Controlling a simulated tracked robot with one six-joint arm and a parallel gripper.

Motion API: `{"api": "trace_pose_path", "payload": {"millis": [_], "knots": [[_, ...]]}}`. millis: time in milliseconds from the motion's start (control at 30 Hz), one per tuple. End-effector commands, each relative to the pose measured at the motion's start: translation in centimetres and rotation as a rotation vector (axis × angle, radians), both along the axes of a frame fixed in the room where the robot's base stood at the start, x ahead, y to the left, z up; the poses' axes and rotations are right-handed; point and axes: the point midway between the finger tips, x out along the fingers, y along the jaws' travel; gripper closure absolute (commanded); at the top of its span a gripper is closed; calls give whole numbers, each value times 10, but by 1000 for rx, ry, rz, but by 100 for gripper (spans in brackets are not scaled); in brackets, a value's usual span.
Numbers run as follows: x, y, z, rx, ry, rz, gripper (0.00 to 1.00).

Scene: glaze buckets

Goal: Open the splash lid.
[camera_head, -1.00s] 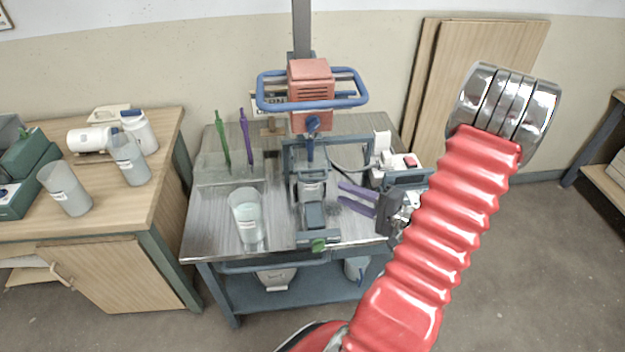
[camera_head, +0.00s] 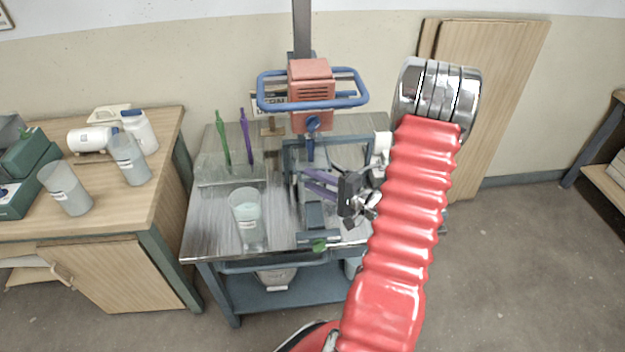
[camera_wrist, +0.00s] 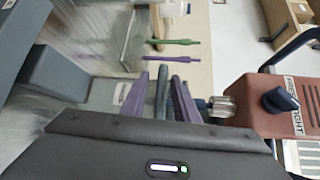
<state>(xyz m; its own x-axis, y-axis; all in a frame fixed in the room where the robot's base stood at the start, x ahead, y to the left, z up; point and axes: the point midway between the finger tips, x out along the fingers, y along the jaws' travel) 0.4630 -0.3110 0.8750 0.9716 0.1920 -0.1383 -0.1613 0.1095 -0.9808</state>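My gripper (camera_head: 306,179) reaches in from the right beneath the red mixer (camera_head: 311,82). Its two purple fingers are apart, and they also show in the wrist view (camera_wrist: 160,88). A blue-grey bar (camera_wrist: 162,92) shows between them there, with gaps on both sides; I cannot tell whether it is part of the splash lid. The grey fixture (camera_head: 314,215) stands on the metal bench below the mixer. The lid area is largely hidden behind my fingers, so I cannot make out the lid's exact edge or angle.
A blue frame (camera_head: 286,155) stands around the mixing place. A clear beaker (camera_head: 247,218) stands front left on the bench (camera_head: 215,228). Green (camera_head: 223,140) and purple (camera_head: 246,138) tools stand upright at the back left. The blue ring handle (camera_head: 347,99) surrounds the mixer.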

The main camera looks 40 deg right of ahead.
Motion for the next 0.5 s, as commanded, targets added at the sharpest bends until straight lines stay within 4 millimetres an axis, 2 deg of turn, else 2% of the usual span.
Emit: {"api": "trace_pose_path", "payload": {"millis": [133, 400, 500], "knots": [[7, 2, -1, 1, 0, 1, 73], [7, 2, -1, 1, 0, 0, 73], [7, 2, -1, 1, 0, 0, 80]]}}
